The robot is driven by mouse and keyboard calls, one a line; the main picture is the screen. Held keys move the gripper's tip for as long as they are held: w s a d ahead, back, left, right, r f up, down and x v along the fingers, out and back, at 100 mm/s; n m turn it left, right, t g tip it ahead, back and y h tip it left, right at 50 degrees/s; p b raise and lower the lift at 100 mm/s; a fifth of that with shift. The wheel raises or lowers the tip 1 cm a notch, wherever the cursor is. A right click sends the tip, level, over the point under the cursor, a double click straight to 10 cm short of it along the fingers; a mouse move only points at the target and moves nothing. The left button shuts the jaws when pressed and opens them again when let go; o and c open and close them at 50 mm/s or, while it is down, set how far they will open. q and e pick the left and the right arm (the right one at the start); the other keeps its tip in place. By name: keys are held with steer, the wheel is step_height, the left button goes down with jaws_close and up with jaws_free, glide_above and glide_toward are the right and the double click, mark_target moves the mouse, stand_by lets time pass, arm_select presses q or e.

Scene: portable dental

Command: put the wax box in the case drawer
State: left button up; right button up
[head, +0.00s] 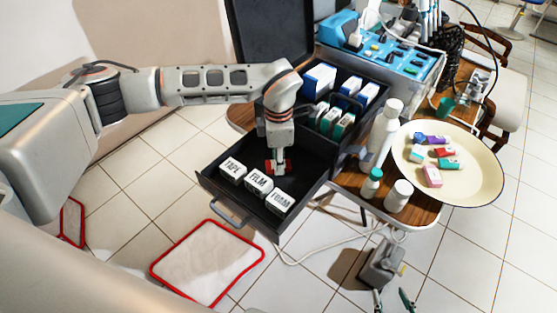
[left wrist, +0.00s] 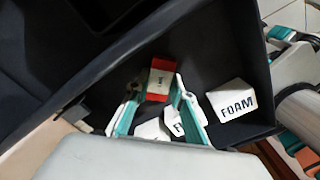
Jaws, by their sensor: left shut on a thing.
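The open case drawer (head: 213,186) holds white boxes marked TAPE (head: 232,170), FILM (head: 259,181) and FOAM (head: 279,201). My left gripper (head: 277,167) reaches down into the drawer behind these boxes. It is shut on a small red and white box, the wax box (left wrist: 160,79), which sits between its fingertips in the left wrist view. In the head view only red parts of the wax box (head: 269,167) show. The wax box is inside the drawer walls; I cannot tell whether it touches the floor. My right gripper (head: 392,298) shows two separated fingertips at the bottom edge, open and empty.
A cream round tray (head: 483,185) with several small coloured boxes stands right of the case. White bottles (head: 381,132) and a teal-capped bottle (head: 371,184) stand between. A grey device (head: 381,265) with a cable is on the floor. The drawer's back right has bare floor.

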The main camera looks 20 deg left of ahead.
arm_select(q)
steer(key=shift+f, duration=0.1)
steer(key=o, duration=1)
steer(key=shift+r, duration=0.35)
step_height(320, 180, up, 12)
steer(key=shift+f+p, duration=0.15)
steer(key=shift+p, duration=0.4)
